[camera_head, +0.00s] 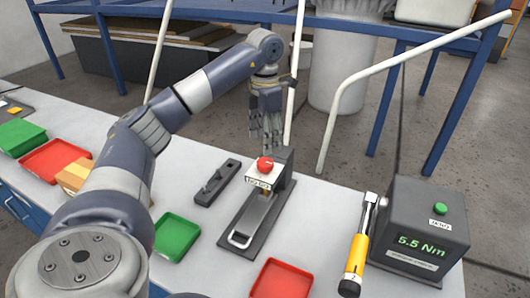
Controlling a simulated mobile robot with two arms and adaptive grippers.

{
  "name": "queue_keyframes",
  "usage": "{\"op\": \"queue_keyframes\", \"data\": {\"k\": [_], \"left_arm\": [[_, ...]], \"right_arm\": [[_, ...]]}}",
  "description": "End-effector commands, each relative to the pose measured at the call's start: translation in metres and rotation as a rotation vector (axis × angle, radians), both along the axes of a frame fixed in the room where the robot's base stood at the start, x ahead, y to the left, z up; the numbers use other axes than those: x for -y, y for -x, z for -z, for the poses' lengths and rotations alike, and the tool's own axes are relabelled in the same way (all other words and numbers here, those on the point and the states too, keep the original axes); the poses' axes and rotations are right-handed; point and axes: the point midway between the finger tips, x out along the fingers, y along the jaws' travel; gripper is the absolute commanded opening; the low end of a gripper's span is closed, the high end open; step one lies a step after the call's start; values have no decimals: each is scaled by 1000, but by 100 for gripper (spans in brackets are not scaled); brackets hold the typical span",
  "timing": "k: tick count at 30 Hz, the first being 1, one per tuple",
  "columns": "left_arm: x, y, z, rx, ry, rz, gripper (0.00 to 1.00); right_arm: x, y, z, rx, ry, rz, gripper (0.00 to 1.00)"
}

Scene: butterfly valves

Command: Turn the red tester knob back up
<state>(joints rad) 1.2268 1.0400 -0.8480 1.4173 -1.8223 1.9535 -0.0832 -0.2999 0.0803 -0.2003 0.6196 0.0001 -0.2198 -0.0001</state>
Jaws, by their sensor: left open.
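The red knob (265,165) sits on top of a white labelled block (263,177), part of the dark tester fixture (250,219) on the bench. The way the knob is turned is too small to tell. My left gripper (263,146) hangs fingers down just above and behind the knob in the picture. Its fingers are apart and nothing shows between them. Whether they touch the knob or fixture cannot be told. My right gripper is out of view.
A grey box (430,220) with a green button reads 5.5 Nm. Red (282,281) and green (175,237) trays and a dark slotted holder (217,183) are nearby. Blue racks stand behind the bench.

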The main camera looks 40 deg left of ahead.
Motion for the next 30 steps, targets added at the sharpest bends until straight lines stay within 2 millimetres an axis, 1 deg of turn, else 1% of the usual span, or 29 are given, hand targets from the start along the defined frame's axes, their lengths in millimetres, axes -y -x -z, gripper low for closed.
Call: {"op": "queue_keyframes", "data": {"k": [1, 2, 9, 15, 30], "left_arm": [[1, -1, -14, 5, 1, 1, 59], [1, -1, -21, 5, 1, 1, 59], [0, 0, -40, 0, 0, 1, 59], [0, 0, -46, -2, -1, 1, 59], [0, 0, -46, -1, 1, 1, 59]], "right_arm": [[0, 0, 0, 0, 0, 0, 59], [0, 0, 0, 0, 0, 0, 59], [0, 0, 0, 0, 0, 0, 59], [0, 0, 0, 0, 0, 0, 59], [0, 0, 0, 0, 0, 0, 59]]}}
